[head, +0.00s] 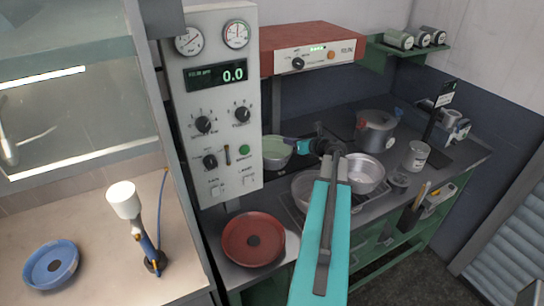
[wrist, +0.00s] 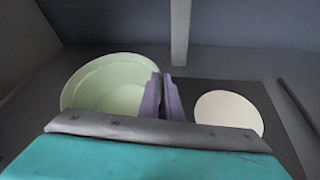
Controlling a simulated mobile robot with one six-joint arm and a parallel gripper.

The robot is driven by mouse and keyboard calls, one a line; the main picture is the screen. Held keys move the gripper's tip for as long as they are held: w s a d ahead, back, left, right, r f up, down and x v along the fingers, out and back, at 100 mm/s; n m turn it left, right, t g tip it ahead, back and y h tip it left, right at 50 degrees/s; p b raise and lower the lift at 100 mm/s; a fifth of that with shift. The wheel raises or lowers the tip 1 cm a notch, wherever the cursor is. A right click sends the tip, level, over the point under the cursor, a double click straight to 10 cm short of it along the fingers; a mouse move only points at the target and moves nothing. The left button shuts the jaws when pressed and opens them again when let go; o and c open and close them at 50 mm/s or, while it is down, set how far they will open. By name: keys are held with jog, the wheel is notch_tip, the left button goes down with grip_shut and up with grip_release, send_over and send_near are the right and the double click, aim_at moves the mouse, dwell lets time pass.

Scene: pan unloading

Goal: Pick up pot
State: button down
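A pale green pot (head: 277,152) stands at the back left of the dark counter, beside the control panel. In the wrist view the same green pot (wrist: 108,88) fills the left side, with its open top and inside showing. My gripper (head: 288,141) reaches left to the pot's right rim. In the wrist view the two purple-grey fingers of my gripper (wrist: 162,95) stand close together with a narrow gap, at the right edge of the pot. Whether anything is between them is hidden.
A pale round disc (wrist: 228,110) lies right of the fingers. Silver pans (head: 362,174) stand near my arm, and a red pan (head: 253,239) lies in front. The tall control panel (head: 217,105) closes off the left; a red unit (head: 310,48) is above.

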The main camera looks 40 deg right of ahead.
dwell(0.4)
notch_tip(320, 180, up, 10)
jog(key=b, duration=0.2)
dwell(0.7)
dwell(0.6)
